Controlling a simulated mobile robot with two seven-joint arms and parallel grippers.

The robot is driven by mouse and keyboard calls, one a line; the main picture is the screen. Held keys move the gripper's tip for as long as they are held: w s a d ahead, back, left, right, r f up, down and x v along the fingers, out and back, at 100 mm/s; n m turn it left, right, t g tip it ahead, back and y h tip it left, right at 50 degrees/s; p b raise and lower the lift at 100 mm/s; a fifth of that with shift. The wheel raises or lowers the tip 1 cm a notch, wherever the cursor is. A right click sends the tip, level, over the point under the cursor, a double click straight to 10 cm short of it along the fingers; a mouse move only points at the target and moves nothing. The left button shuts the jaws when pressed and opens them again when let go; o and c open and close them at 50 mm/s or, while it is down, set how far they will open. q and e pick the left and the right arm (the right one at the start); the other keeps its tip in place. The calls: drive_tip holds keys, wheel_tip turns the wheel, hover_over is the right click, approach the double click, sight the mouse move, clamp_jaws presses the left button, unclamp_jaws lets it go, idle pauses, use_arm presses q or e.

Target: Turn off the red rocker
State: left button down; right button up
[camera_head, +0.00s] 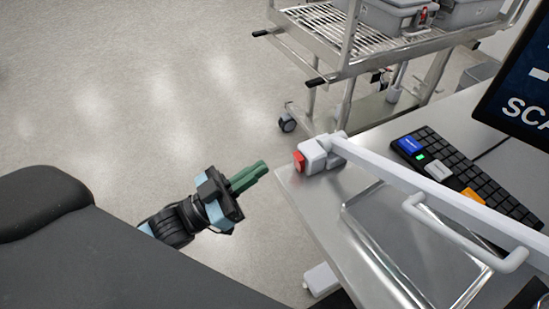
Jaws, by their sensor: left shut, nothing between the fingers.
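The red rocker (299,161) is a small red piece on the end of a light grey housing (320,153). The housing sits at the near left corner of the steel table and faces left. My left gripper (256,172) has green fingers, shut and empty. It is left of the red rocker and a little lower in the picture, apart from it, over the floor beside the table. My right gripper is not in view.
A white bar (430,190) runs from the housing across the steel table (305,200). A keyboard (465,172) and a monitor (520,85) are at the right. A wire-shelf cart (335,30) with grey bins stands behind. The floor (130,100) at left is clear.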

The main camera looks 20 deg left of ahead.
use_arm(q)
drive_tip(key=shift+v, duration=1.3)
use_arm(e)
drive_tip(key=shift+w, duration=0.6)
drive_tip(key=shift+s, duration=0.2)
use_arm(q)
drive_tip(key=shift+f, duration=0.1)
